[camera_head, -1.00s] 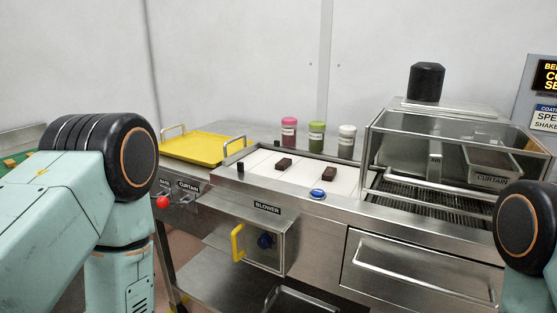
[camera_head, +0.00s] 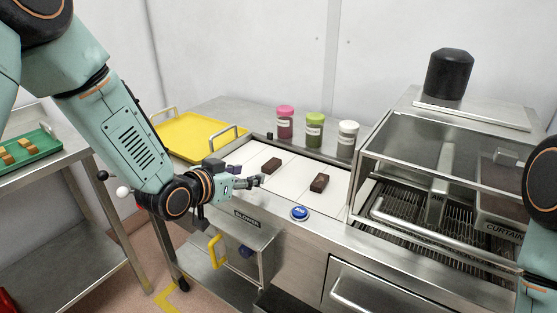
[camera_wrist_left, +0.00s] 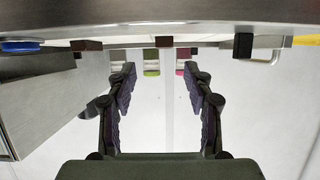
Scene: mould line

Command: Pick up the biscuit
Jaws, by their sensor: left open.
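Two dark brown blocks, which look like coated biscuits, lie on the white belt: the left one (camera_head: 271,165) and the right one (camera_head: 319,183). My left gripper (camera_head: 257,181) is open and empty at the belt's front edge, just in front of the left block and apart from it. In the left wrist view, which looks upside down, the open fingers (camera_wrist_left: 160,78) frame one brown block (camera_wrist_left: 164,42) ahead, with the other (camera_wrist_left: 87,45) to the left. Several golden biscuits (camera_head: 20,150) lie on a green tray at the far left. My right gripper is out of view.
Pink (camera_head: 285,122), green (camera_head: 314,130) and white (camera_head: 347,138) topped jars stand behind the belt. A yellow tray (camera_head: 195,135) is at the left. A blue button (camera_head: 300,213) sits on the front ledge. A glass-walled coating machine (camera_head: 455,150) stands at the right.

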